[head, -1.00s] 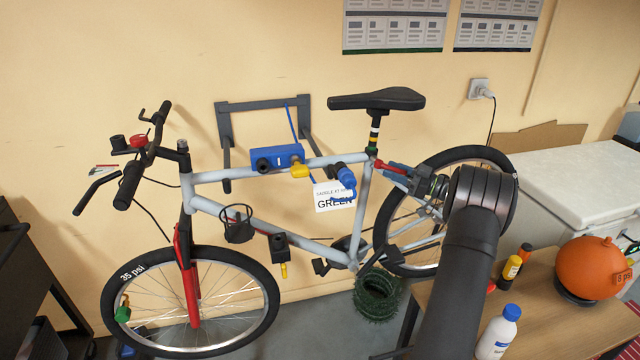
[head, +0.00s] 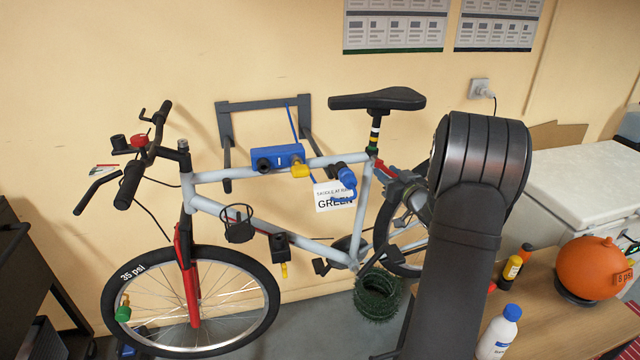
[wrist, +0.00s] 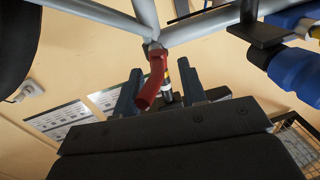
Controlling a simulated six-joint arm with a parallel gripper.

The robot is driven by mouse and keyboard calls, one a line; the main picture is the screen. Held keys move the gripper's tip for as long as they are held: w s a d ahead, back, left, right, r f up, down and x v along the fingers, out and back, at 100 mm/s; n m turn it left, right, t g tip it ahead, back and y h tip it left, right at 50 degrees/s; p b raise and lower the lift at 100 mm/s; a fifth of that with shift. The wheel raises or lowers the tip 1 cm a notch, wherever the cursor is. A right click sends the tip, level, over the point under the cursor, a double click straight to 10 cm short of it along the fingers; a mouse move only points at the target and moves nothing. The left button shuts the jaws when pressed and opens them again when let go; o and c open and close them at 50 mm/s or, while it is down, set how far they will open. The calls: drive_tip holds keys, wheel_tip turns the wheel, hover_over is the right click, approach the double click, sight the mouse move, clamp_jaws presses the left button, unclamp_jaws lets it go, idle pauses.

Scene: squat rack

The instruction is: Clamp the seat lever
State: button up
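The red seat lever (head: 384,170) sticks out to the right from the seat clamp, below the black saddle (head: 377,99) and the banded seat post (head: 374,136). In the wrist view the red lever (wrist: 153,77) hangs from the frame joint, in front of the seat post (wrist: 167,88). My gripper (wrist: 160,88) is open, its fingers apart on either side of the lever as seen there. I cannot tell whether a finger touches it. In the head view my gripper (head: 397,184) is at the lever's right, partly hidden by my arm.
The bike frame (head: 276,168) hangs on a wall rack (head: 262,105). A blue clamp block (head: 277,157) and a sign reading "saddle at ... GREEN" (head: 334,198) are left of the seat post. A bench (head: 560,335) at right holds bottles and an orange ball (head: 594,266).

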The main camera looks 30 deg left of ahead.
drive_tip(key=v, duration=1.7)
drive_tip(key=s+a+f+m+g+h, duration=0.2)
drive_tip(key=a+m+h, duration=0.4)
drive_tip(key=a, duration=1.1)
drive_tip(key=s+a+r+m+t+h, duration=0.2)
drive_tip(key=s+a+r+m+h, duration=0.2)
drive_tip(key=s+r+h, duration=0.4)
drive_tip(key=shift+s+a+r+t, duration=0.2)
drive_tip(key=shift+s+a+t, duration=0.1)
drive_tip(key=shift+s+a, duration=0.75)
drive_tip(key=shift+s+d, duration=0.15)
drive_tip(key=shift+d, duration=0.05)
